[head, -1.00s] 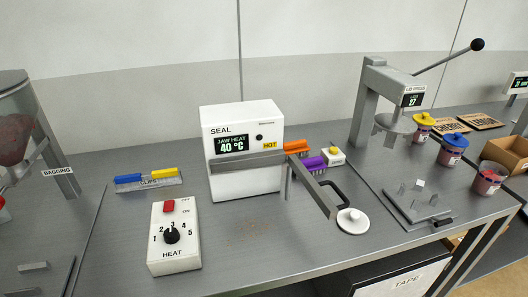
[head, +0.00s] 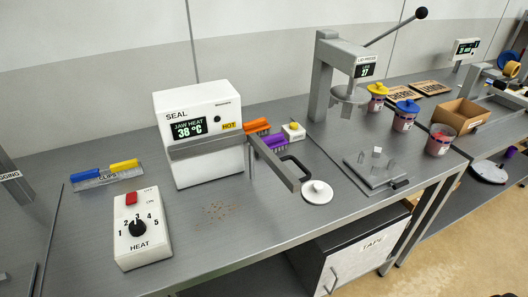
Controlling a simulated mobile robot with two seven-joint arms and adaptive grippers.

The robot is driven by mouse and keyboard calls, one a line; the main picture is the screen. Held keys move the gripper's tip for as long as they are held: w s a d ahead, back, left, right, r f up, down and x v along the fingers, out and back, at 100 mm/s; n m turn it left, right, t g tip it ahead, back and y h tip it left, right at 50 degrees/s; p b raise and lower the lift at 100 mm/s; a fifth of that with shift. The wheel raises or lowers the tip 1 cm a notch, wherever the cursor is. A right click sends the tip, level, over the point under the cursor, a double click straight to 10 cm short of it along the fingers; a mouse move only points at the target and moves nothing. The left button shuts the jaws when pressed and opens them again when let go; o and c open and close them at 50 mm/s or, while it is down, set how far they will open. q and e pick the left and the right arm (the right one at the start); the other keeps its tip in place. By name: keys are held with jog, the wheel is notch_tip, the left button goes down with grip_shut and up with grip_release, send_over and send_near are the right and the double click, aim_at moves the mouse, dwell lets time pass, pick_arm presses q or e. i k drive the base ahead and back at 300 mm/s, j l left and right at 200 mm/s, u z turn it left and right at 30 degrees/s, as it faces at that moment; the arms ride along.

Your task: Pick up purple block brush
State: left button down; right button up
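The purple block brush (head: 271,142) lies on the grey bench just right of the white SEAL machine (head: 198,130). Its bristles are on its lower side. The sealer's metal jaw arm (head: 275,168) reaches out in front of it and hides part of it. An orange block brush (head: 257,126) sits right behind it, partly hidden by the sealer. Neither of my grippers shows in the head view.
A round white disc (head: 317,192) and a small yellow-topped block (head: 293,131) lie near the brush. A lid press (head: 330,75) stands right.

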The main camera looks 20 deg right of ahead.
aim_at(276, 143)
jog(key=l+u, duration=0.2)
jog(key=l, duration=0.35)
jog(key=l+u, duration=0.25)
jog(key=l, duration=0.25)
jog(key=k+l+u, duration=0.2)
jog(key=l, duration=0.3)
jog(key=k+l+u, duration=0.2)
jog(key=l, duration=0.3)
jog(key=i, duration=0.1)
